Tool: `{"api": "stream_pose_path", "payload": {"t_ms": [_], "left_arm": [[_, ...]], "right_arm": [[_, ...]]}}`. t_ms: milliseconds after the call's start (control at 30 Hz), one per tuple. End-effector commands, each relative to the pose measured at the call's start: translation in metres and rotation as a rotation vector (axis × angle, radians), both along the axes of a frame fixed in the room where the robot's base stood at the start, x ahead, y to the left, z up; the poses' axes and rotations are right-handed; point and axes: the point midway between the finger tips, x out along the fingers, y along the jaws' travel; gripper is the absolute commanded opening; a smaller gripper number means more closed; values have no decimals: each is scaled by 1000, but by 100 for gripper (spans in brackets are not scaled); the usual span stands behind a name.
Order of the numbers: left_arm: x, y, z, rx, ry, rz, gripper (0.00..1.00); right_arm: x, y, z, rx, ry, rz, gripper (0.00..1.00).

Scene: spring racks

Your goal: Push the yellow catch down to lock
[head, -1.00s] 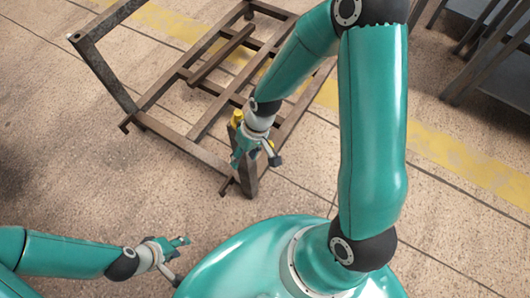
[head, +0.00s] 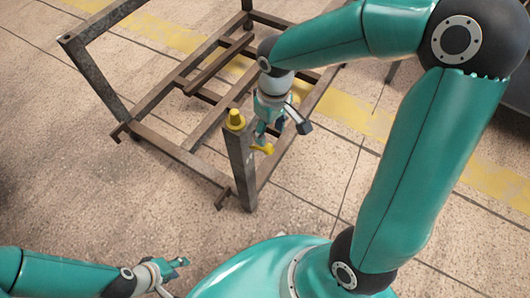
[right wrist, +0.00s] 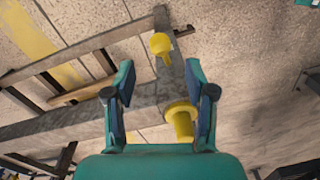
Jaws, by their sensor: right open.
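The yellow catch (head: 263,148) sticks out from the side of the rack's corner post, low beside its top. It also shows in the right wrist view (right wrist: 161,45) as a round knob on a short stem. A yellow stepped cylinder (head: 235,119) stands on the post's top and shows in the right wrist view (right wrist: 180,122). My right gripper (head: 264,132) is open beside the post, just above the catch. In the right wrist view its two fingers are apart, with the catch beyond and between their tips. My left gripper (head: 178,268) is low at the left, away from the rack; its fingers are unclear.
The brown metal rack (head: 175,149) lies on the floor, with an upright frame at its far left and the near post (head: 241,175). Bare floor (head: 90,190) lies to the left. Another dark metal structure stands at the upper right.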

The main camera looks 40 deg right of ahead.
Motion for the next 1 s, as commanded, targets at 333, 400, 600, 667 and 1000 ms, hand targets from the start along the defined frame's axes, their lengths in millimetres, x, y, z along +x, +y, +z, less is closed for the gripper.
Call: {"api": "stream_pose_path", "payload": {"t_ms": [333,400,600,667,1000], "left_arm": [[0,0,-18,0,0,0,40],[0,0,-20,0,0,0,40],[0,0,-22,0,0,0,40],[0,0,-22,0,0,0,40],[0,0,-21,0,0,0,40]], "right_arm": [[-1,4,-70,2,3,1,55],[-1,4,-78,1,3,1,55],[-1,5,-88,2,1,1,55],[0,5,-89,2,0,1,55],[0,6,-88,2,0,2,33]]}}
